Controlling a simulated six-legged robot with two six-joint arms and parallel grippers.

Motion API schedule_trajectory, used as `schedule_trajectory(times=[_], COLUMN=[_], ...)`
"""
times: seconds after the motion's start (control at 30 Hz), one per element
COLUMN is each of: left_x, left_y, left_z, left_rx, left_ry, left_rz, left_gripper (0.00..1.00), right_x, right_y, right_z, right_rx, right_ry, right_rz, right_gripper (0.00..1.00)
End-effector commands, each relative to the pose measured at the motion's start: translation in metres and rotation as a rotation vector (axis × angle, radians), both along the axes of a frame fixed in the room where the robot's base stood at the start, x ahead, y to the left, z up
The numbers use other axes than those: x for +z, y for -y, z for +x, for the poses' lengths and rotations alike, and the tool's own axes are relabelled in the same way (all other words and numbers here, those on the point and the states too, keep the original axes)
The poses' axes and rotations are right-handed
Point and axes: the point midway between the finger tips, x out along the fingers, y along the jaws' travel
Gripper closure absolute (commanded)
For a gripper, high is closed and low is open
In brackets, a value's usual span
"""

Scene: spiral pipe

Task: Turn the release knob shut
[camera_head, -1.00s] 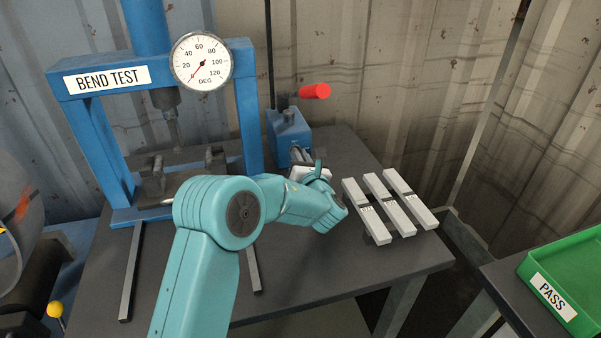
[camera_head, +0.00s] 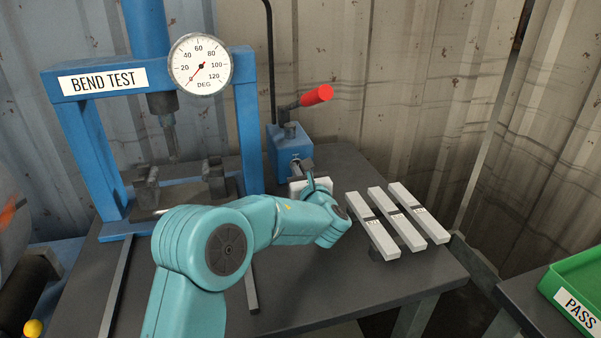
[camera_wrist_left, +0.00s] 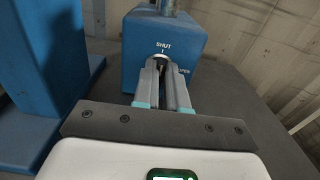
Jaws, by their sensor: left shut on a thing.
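The release knob (camera_wrist_left: 161,67) is on the front face of the blue pump block (camera_wrist_left: 165,38), which also shows in the head view (camera_head: 288,146). The word SHUT and a tick stand above the knob; a second label at its right is partly hidden. My left gripper (camera_wrist_left: 162,78) is shut on the knob, with its fingers hiding most of it. In the head view my left gripper (camera_head: 305,170) reaches the block's front, and the knob is hard to make out there. My right gripper is not in view.
A blue bend-test press (camera_head: 245,125) with a dial gauge (camera_head: 200,65) stands left of the block. A red-handled lever (camera_head: 316,96) rises from the block. Three metal strips (camera_head: 398,219) lie at the right. A green PASS tray (camera_head: 575,285) is at far right.

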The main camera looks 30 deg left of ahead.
Motion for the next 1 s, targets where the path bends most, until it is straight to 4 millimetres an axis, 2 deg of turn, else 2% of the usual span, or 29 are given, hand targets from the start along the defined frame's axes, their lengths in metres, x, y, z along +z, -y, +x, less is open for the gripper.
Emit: schedule_trajectory(times=[0.13,0.17,0.2,0.23,0.5,0.63,0.77,1.0], left_x=[0.001,0.001,0.001,0.001,0.000,0.001,0.001,0.001], left_y=[0.000,0.000,0.000,0.000,0.001,0.009,0.030,0.079], left_z=[0.000,0.000,0.000,0.000,0.000,-0.006,-0.023,-0.066], left_rx=[0.000,0.000,0.000,0.000,0.000,-0.003,-0.005,-0.006], left_ry=[0.004,0.004,0.003,0.003,0.001,0.001,0.001,0.001], left_rz=[-0.002,-0.002,-0.001,-0.001,0.000,-0.001,-0.001,-0.001], left_gripper=[1.00,0.79,0.66,0.63,0.63,0.63,0.63,0.63], right_x=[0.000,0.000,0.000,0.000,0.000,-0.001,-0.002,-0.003], right_y=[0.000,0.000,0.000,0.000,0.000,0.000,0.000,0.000], right_z=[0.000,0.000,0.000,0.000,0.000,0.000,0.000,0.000], right_rx=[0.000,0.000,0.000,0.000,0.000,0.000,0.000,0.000], right_ry=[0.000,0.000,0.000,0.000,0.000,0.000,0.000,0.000], right_rz=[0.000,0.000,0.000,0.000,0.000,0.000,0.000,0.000], right_gripper=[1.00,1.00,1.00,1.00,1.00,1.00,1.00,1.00])
